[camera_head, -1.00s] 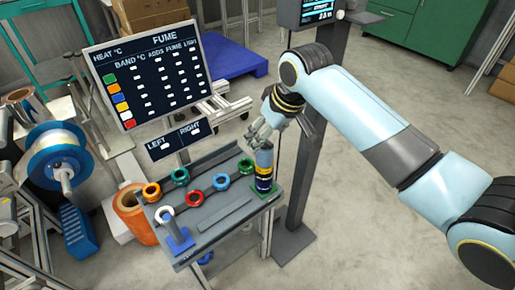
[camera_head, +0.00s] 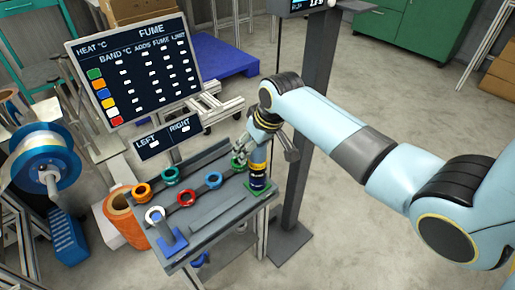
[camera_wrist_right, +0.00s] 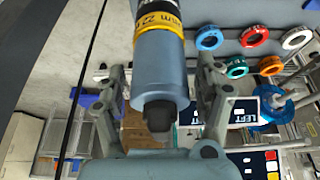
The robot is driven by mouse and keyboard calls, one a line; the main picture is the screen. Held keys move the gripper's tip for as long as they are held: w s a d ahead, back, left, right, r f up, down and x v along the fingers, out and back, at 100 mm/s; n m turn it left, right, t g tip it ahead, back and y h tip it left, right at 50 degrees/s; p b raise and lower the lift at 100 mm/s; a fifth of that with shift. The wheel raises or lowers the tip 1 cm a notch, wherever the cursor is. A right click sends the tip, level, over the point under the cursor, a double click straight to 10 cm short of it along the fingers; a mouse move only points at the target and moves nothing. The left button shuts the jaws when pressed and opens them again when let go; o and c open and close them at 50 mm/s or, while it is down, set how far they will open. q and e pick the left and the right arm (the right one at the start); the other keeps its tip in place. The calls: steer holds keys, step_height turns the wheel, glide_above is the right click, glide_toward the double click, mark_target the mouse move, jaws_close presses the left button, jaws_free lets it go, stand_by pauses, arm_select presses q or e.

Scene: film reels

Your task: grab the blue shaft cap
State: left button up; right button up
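An upright cylinder (camera_head: 258,170) with a blue-grey upper end, a yellow band and darker lower part stands on a green base (camera_head: 262,190) at the tray's right end. In the right wrist view its blue-grey end (camera_wrist_right: 162,70) lies between my right gripper's fingers, with a dark square stub (camera_wrist_right: 160,117). This end looks like the blue shaft cap. My right gripper (camera_head: 264,152) is open at the cylinder's top, with gaps visible on both sides in the wrist view. A blue ring (camera_head: 213,180) lies on the tray. My left gripper is not in view.
A sign board (camera_head: 137,75) stands behind. Free floor lies right.

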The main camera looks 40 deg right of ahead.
steer(key=c, duration=1.3)
steer(key=shift+c, duration=0.2)
